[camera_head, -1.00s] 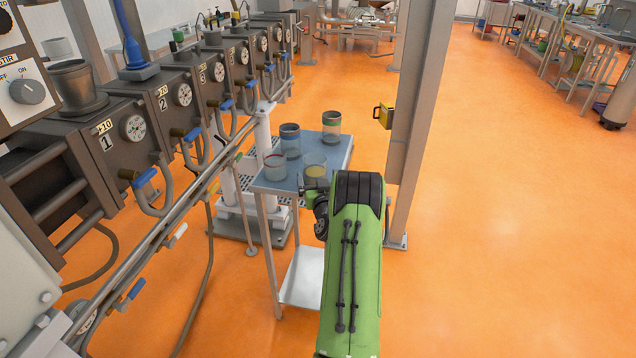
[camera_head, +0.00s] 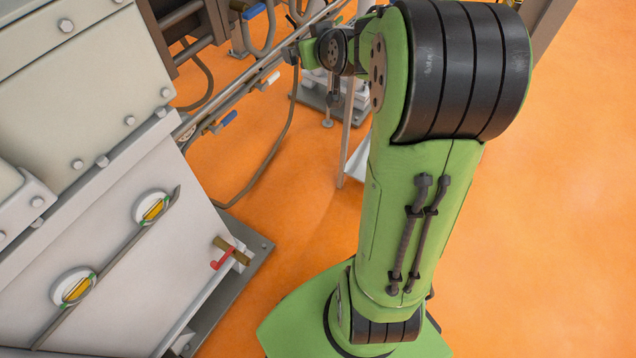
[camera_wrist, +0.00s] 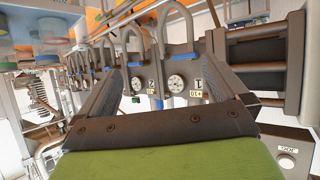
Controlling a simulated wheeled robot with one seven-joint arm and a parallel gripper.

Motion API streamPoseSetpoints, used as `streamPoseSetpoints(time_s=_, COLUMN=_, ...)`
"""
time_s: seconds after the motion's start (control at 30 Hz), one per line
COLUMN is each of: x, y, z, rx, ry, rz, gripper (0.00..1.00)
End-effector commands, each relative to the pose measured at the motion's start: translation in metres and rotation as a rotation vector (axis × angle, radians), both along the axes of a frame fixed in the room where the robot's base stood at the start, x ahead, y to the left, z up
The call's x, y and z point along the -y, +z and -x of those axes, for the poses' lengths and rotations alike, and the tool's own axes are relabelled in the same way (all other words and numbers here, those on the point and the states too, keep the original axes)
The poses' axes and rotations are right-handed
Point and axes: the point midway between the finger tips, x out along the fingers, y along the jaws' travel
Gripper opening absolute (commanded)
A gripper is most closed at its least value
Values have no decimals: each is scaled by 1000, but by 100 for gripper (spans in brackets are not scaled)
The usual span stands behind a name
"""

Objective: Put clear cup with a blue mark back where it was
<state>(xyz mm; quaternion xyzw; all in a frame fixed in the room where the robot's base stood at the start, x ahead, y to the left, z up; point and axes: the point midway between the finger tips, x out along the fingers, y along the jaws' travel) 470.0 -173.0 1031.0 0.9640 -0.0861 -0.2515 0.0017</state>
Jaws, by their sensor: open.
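My gripper (camera_wrist: 166,62) is open and empty in the wrist view, its two grey fingers standing apart. In the head view my arm fills the middle, and its dark wrist end points left towards the machine. The cups are out of the head view now.
The row of dark machine units with round gauges (camera_wrist: 176,82) and curved pipes lies beyond my fingers. In the head view a large pale machine housing (camera_head: 90,90) stands on the left, with hoses and rails above. The orange floor (camera_head: 560,230) is clear on the right.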

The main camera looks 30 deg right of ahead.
Motion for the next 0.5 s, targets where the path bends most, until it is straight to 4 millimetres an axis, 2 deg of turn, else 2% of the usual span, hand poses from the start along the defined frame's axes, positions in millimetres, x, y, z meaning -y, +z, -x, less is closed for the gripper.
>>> streamPoseSetpoints(time_s=0.03, x=-43, y=14, z=25, rx=-62, ry=52, rz=-5, gripper=100)
streamPoseSetpoints(time_s=0.07, x=-65, y=17, z=43, rx=-108, ry=74, rz=-12, gripper=100)
streamPoseSetpoints(time_s=0.1, x=-91, y=20, z=70, rx=-170, ry=99, rz=-21, gripper=100)
streamPoseSetpoints(time_s=0.17, x=-123, y=20, z=115, rx=-261, ry=126, rz=-36, gripper=100)
streamPoseSetpoints(time_s=0.2, x=-140, y=17, z=146, rx=-318, ry=139, rz=-45, gripper=100)
streamPoseSetpoints(time_s=0.3, x=-164, y=5, z=218, rx=-444, ry=151, rz=-67, gripper=100)
streamPoseSetpoints(time_s=0.33, x=-168, y=1, z=235, rx=-473, ry=152, rz=-72, gripper=100)
streamPoseSetpoints(time_s=0.4, x=-172, y=-7, z=266, rx=-526, ry=151, rz=-84, gripper=100)
streamPoseSetpoints(time_s=0.5, x=-174, y=-14, z=286, rx=-566, ry=148, rz=-92, gripper=100)
